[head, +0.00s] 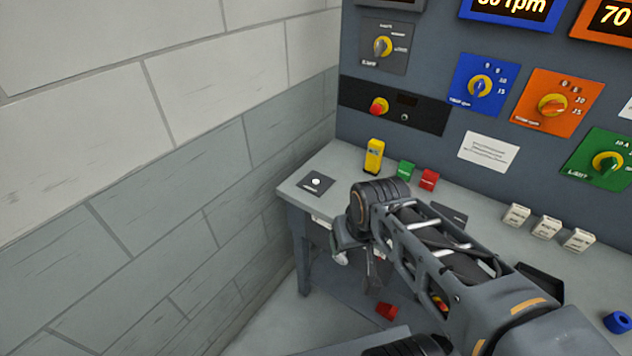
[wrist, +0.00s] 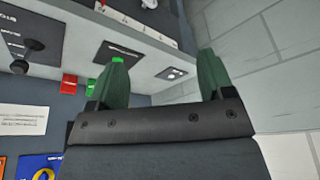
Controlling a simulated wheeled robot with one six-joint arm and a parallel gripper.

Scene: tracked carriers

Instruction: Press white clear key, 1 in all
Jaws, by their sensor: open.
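A round white key (head: 316,181) sits on a small dark plate with a tiny label at the desk's left end; the label is too small to read. What looks like the same plate and key shows in the wrist view (wrist: 171,73), between and beyond my finger tips. My gripper (head: 358,262) hangs by the desk's front edge in the head view, to the right of and nearer than the key, apart from it. In the wrist view my gripper (wrist: 163,58) is open, its two green fingers wide apart with nothing between them. My arm hides part of the desk.
A yellow block (head: 374,156), a green block (head: 406,170) and a red block (head: 429,180) stand at the desk's back. Three pale keys (head: 546,228) are farther right. The panel with knobs (head: 480,88) rises behind; a block wall (head: 160,150) is left. A red piece (head: 387,311) lies below.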

